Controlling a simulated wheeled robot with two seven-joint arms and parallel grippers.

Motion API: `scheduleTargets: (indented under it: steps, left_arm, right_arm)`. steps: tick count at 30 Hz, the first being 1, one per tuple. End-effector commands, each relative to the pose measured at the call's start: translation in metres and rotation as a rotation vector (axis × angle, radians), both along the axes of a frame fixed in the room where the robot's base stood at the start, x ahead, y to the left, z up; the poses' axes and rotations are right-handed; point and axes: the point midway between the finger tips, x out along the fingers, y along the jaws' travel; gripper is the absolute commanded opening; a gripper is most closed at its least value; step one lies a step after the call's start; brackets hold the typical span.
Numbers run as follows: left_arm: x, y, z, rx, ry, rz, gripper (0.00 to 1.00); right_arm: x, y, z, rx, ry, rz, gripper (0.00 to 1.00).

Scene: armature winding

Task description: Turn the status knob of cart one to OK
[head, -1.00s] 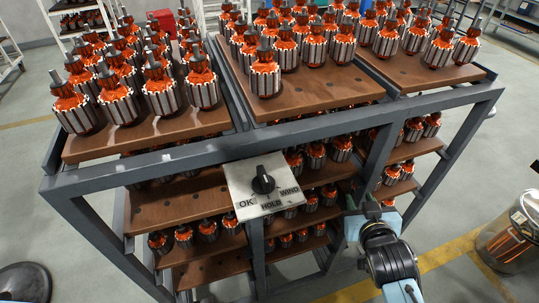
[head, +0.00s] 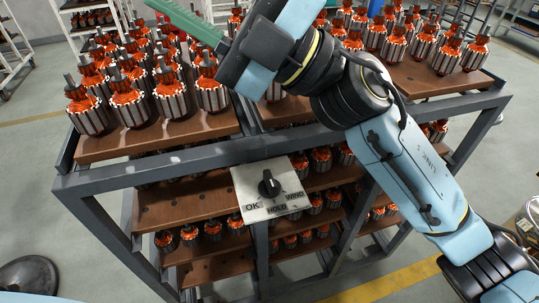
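The status knob (head: 268,186) is black and sits on a pale metal plate (head: 242,182) on the front of the cart (head: 205,157). The plate reads OK at left, HOLD at the bottom and WIND at right. The knob's grip runs roughly up and down; which label it points to is not clear. My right arm reaches in from the right across the cart. Its gripper (head: 188,20), with green fingers, is high at the upper left over the armatures, apart from the knob. Its finger opening is not clear. My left gripper is not in view.
Rows of copper-and-steel armatures (head: 128,100) stand on the brown top boards, with more on the lower shelves. A grey frame rail (head: 170,163) runs along the cart's front edge. A bin (head: 528,222) stands at the right. The floor in front is mostly clear.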

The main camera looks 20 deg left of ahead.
Motion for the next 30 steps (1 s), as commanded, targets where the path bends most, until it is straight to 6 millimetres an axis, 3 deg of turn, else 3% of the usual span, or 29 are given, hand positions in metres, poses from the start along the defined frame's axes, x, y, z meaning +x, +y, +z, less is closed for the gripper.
scheduleTargets:
  steps: [1, 3, 6, 8, 13, 18, 25, 30]
  left_arm:
    - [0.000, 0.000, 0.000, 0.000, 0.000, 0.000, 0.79]
    - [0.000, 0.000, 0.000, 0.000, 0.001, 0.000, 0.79]
    - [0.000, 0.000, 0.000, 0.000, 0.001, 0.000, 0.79]
    - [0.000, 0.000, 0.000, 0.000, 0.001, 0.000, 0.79]
    - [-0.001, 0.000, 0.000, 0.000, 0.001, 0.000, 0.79]
    - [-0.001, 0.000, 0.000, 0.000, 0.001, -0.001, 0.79]
    - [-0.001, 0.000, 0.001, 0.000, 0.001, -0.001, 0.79]
    - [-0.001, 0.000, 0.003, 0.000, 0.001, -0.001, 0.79]
  right_arm:
    - [-0.024, 0.016, -0.004, -0.094, -0.137, 0.079, 0.34]
    - [-0.050, 0.032, -0.023, -0.242, -0.309, 0.179, 0.34]
    - [-0.071, 0.043, -0.060, -0.494, -0.538, 0.298, 0.34]
    - [-0.072, 0.042, -0.084, -0.666, -0.662, 0.351, 0.34]
    - [-0.036, 0.012, -0.134, -1.198, -0.935, 0.401, 0.34]
    - [0.012, -0.031, -0.138, -1.633, -1.056, 0.346, 0.34]
    - [0.038, -0.060, -0.129, -1.878, -1.083, 0.283, 0.34]
    - [0.039, -0.062, -0.148, -1.886, -1.083, 0.288, 0.34]
